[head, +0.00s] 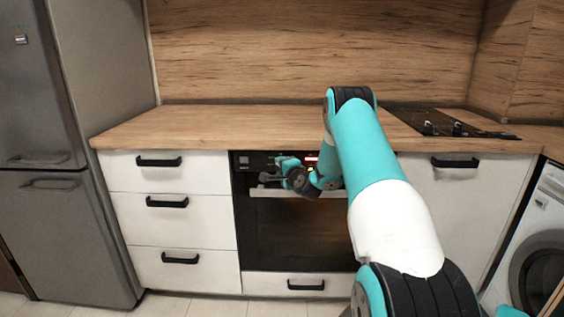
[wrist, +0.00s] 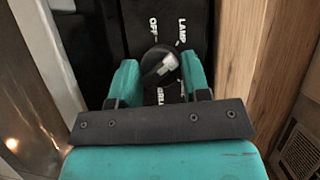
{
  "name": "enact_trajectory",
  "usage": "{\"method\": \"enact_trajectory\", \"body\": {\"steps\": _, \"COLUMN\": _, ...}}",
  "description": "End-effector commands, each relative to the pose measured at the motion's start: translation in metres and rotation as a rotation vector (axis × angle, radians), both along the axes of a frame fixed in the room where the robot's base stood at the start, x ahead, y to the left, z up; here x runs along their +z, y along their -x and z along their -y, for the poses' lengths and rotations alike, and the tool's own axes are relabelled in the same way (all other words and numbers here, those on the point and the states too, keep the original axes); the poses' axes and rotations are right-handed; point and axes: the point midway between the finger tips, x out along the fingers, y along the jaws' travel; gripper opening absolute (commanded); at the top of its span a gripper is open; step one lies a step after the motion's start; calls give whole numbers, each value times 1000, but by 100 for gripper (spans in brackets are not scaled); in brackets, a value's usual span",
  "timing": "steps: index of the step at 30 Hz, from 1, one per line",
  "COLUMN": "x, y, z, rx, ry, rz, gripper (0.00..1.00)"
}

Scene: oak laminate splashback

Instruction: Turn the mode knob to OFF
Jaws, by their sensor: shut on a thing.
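The mode knob (wrist: 152,60) is a round black knob on the oven's dark control panel (wrist: 198,20). Its white pointer mark faces right and slightly up in the wrist view, away from the OFF label (wrist: 153,25) at the upper left and below the LAMP label (wrist: 182,32). My gripper (wrist: 159,68) is shut on the knob, with one teal finger on each side. Another label below the knob is partly hidden by the gripper. In the head view my gripper (head: 284,163) is at the oven panel, and the knob cannot be made out.
The oven (head: 290,230) has a lit red display (head: 311,159) and a handle bar below the panel. White drawers (head: 170,225) stand left of it and a white cabinet (head: 455,215) right. The wooden countertop (head: 220,125) above is clear beside the hob (head: 440,125).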

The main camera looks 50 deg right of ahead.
Motion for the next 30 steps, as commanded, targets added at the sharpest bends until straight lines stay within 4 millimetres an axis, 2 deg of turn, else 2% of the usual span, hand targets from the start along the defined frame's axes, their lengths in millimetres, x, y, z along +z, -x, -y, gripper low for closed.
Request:
{"method": "enact_trajectory", "body": {"steps": 3, "x": 6, "y": -1, "z": -1, "rx": 2, "ry": 71, "rz": -86, "gripper": 20}}
{"method": "enact_trajectory", "body": {"steps": 30, "x": 3, "y": -3, "z": -3, "rx": 2, "ry": 594, "rz": -698, "gripper": 19}}
